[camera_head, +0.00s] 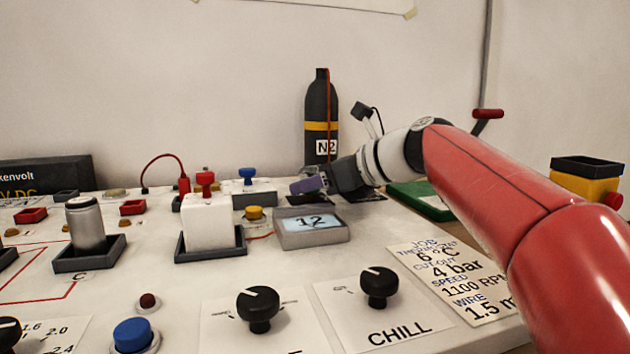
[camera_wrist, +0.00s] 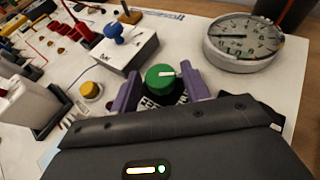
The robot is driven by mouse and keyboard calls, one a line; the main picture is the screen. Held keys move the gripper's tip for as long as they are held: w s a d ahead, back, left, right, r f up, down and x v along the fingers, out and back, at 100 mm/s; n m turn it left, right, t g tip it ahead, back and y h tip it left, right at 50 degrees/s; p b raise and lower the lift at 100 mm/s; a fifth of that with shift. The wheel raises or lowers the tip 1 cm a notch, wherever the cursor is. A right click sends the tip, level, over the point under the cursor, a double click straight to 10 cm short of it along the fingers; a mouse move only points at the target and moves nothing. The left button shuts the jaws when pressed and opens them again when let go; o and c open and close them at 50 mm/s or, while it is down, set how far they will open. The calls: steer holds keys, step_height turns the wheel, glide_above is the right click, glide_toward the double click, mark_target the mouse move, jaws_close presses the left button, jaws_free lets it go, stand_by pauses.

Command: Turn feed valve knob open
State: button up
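A green knob (camera_wrist: 160,78) with a white pointer line shows in the wrist view, with a printed dark label around its base. I cannot read that label well enough to confirm it is the feed valve. My gripper (camera_wrist: 160,88) has its two purple fingers on either side of the knob, with a narrow gap visible on each side. In the head view my gripper (camera_head: 308,185) is low over the back of the panel, beyond the small display. The green knob is hidden there behind the gripper and arm.
A round dial gauge (camera_wrist: 243,38) stands right of the knob. A box with a blue valve handle (camera_wrist: 118,33) is to the left. In the head view, a display reading 12 (camera_head: 311,228), a black N2 bottle (camera_head: 320,110) and a CHILL knob (camera_head: 379,283) are around the arm.

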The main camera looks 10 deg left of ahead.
steer(key=shift+o, duration=0.5)
steer(key=v, duration=0.8)
steer(key=shift+p, duration=0.4)
steer(key=shift+a, duration=0.1)
